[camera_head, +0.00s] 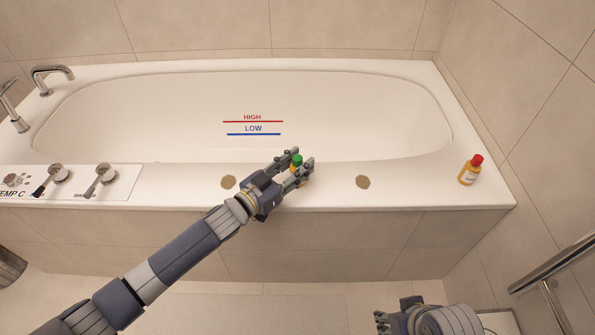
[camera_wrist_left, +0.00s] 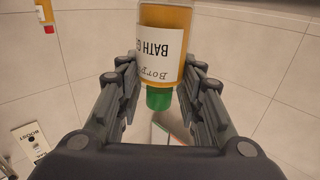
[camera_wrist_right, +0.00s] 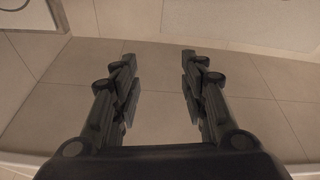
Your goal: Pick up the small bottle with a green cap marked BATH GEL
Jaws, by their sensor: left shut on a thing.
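The small bath gel bottle (camera_wrist_left: 165,45) has amber contents, a white label reading BATH G and a green cap (camera_wrist_left: 159,98). In the head view its green cap (camera_head: 297,159) shows between the fingers of my left gripper (camera_head: 302,167), over the front rim of the tub. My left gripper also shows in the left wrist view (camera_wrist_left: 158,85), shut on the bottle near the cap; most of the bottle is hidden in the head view. My right gripper (camera_wrist_right: 160,60) is open and empty, low in front of the tub.
A similar bottle with a red cap (camera_head: 469,170) stands on the tub's right front corner. The bathtub (camera_head: 330,190) has HIGH and LOW lines inside, a control panel (camera_head: 125,182) at left and two brown discs on its front rim. A metal rail (camera_head: 553,264) is at lower right.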

